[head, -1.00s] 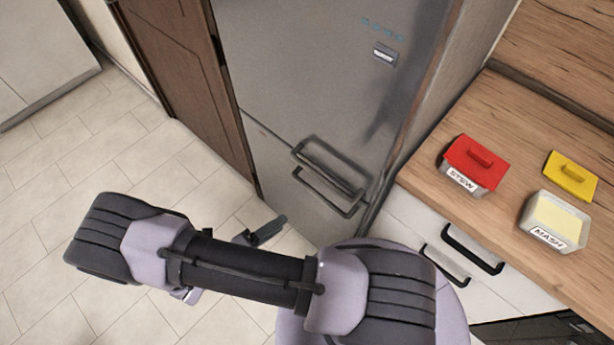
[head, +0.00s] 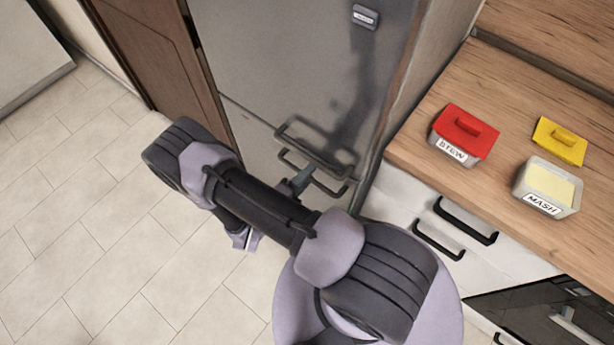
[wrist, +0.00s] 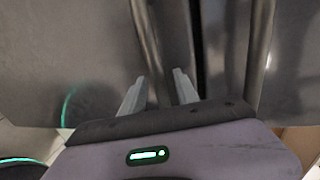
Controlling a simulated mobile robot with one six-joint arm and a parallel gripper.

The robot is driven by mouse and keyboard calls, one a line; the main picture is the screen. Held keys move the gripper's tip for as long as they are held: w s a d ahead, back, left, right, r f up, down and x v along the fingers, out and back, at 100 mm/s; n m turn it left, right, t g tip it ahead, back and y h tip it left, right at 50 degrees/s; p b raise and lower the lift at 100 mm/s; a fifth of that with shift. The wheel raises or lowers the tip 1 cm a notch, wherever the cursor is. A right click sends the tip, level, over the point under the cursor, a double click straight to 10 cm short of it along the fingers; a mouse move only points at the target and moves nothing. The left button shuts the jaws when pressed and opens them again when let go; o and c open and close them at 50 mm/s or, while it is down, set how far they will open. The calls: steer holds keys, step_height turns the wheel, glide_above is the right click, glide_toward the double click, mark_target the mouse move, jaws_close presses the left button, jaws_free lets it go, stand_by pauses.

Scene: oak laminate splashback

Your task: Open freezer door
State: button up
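The grey fridge-freezer has an upper door (head: 290,70) and a lower freezer door (head: 262,150). The dark upper handle (head: 325,158) sits just above the freezer handle (head: 330,186) at the seam. Both doors look closed. My gripper (head: 302,178) is at the left part of the freezer handle, partly hidden by my arm. In the wrist view my gripper (wrist: 158,90) has its two fingers apart, with a handle bar (wrist: 150,35) running between them. I see a gap beside the bar; contact is unclear. The other bar (wrist: 260,45) is to the right, past the dark seam.
A wooden counter (head: 420,150) stands right of the fridge with a red-lidded STEW container (head: 465,132), a MASH container (head: 547,187) and a yellow lid (head: 560,140). Drawers with black handles (head: 465,220) are below. Tiled floor (head: 90,220) is clear at left.

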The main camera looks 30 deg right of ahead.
steer(key=shift+c, duration=0.5)
jaws_close()
stand_by(1.0)
